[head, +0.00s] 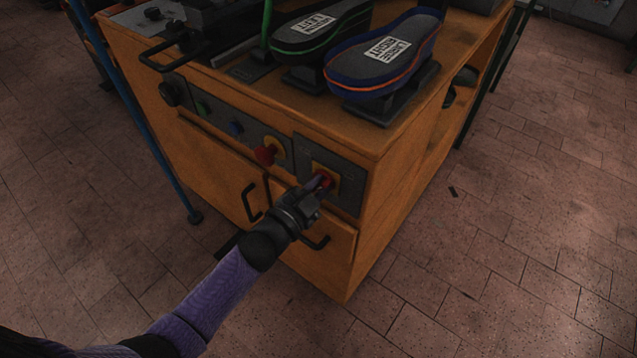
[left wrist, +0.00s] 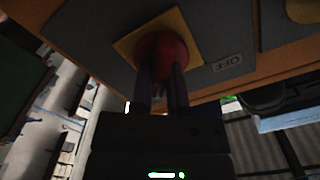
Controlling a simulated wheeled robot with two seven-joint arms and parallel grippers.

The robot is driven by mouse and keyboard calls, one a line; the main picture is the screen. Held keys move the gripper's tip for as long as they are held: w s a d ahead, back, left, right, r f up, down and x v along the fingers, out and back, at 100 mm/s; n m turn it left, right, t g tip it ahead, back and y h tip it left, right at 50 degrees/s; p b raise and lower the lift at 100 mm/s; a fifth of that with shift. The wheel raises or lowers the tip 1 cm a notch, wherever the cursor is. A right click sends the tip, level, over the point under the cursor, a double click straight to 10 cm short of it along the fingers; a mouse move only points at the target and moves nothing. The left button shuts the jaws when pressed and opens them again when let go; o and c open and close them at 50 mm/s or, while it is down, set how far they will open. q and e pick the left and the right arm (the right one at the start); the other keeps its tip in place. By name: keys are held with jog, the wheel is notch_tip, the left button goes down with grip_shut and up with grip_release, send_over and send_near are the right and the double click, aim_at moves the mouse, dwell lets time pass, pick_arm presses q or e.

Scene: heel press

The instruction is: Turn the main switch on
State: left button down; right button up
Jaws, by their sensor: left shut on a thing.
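The main switch is a red rotary knob (left wrist: 161,47) on a yellow square plate (left wrist: 127,46), set in a grey panel; an OFF label (left wrist: 227,63) shows beside it in the left wrist view. In the head view the switch (head: 326,180) sits at the right end of the orange cabinet's front, partly hidden by the gripper. My left gripper (head: 318,184) reaches it from the front. Its two fingers (left wrist: 160,90) are shut on the red knob. My right gripper is not in view.
A second red knob (head: 265,154), a blue button (head: 235,129) and a green button (head: 201,107) lie left along the panel. Black door handles (head: 251,202) stick out below. Two shoe forms (head: 385,62) stand on the cabinet top (head: 285,97). The floor to the right is mostly clear.

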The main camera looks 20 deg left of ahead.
pick_arm(q)
jog(key=shift+m, duration=0.6)
jog(key=c, duration=0.6)
grip_release()
jog(key=shift+s+a, duration=0.1)
jog(key=shift+s, duration=0.3)
jog(key=p+v, duration=0.3)
jog(key=v, duration=0.6)
